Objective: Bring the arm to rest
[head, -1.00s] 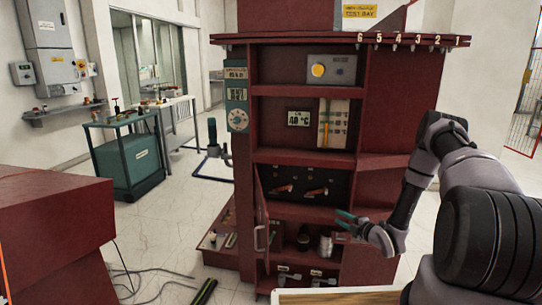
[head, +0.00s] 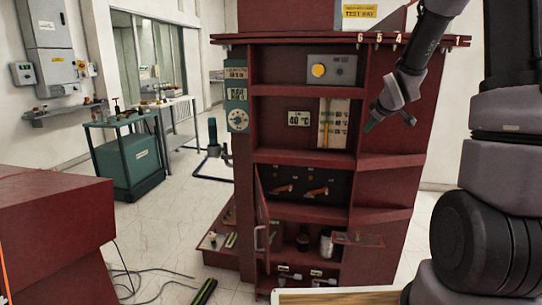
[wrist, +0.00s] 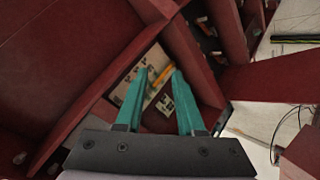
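My gripper (head: 373,124) hangs at the end of my raised arm, in front of the upper right part of the red cabinet (head: 395,190) in the head view. Its fingers point down and to the left. In the wrist view the two teal fingers (wrist: 161,72) stand apart with nothing held between them. Beyond them are red cabinet walls and a pale panel with a yellow strip, which shows in the head view as the gauge panel (head: 334,122).
The cabinet's top ledge (head: 300,41) and side shelf (head: 385,211) stick out near my arm. A small door (head: 263,232) stands ajar low on the left. A wooden board edge (head: 340,297) lies in front. A red block (head: 50,225) stands left; cables lie on the floor.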

